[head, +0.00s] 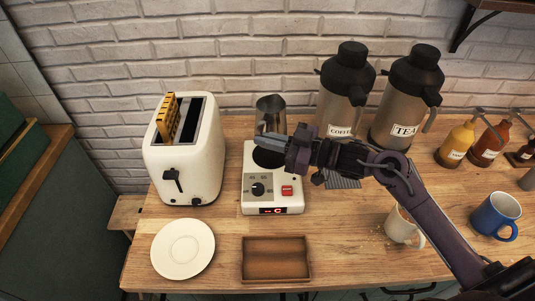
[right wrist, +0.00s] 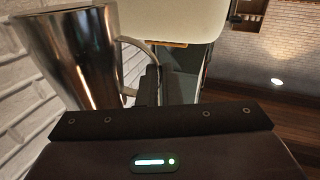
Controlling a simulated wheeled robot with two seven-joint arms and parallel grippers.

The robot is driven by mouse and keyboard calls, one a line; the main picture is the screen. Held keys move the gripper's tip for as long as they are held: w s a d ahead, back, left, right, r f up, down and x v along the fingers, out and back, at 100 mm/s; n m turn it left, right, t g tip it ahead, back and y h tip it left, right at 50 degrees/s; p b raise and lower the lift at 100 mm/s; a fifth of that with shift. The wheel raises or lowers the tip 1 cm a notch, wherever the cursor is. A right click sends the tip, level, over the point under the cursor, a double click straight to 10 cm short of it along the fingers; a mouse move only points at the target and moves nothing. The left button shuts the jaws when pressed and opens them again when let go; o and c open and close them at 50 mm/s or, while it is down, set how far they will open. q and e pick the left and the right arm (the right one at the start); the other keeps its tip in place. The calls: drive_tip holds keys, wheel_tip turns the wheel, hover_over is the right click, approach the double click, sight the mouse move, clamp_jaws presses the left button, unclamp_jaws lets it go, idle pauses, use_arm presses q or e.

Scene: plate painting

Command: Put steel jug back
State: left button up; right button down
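The steel jug (head: 270,104) shows in the head view behind the white hot plate (head: 257,207), in front of the brick wall. Its rim faces up, and its lower part is hidden behind my right gripper, so I cannot tell whether its base touches anything. My right gripper (head: 273,143) lies over the back of the hot plate, fingers pointing left. In the right wrist view, the jug (right wrist: 75,55) fills the left side, and its handle runs to the closed fingers (right wrist: 151,86), which appear shut on it. My left gripper is not in view.
A white toaster (head: 205,160) with bread stands left of the hot plate. Coffee (head: 338,100) and tea (head: 392,120) flasks stand behind my right arm. A white plate (head: 183,249), an empty wooden tray (head: 246,259), a white mug (head: 400,229) and a blue mug (head: 493,217) are nearer the front.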

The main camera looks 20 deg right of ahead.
wheel_tip(320, 180, down, 6)
drive_tip(key=shift+r+p, duration=0.2)
drive_tip(key=shift+p, duration=0.15)
drive_tip(key=shift+f, duration=0.1)
drive_tip(key=shift+f, duration=0.2)
drive_tip(key=c, duration=1.6)
unclamp_jaws()
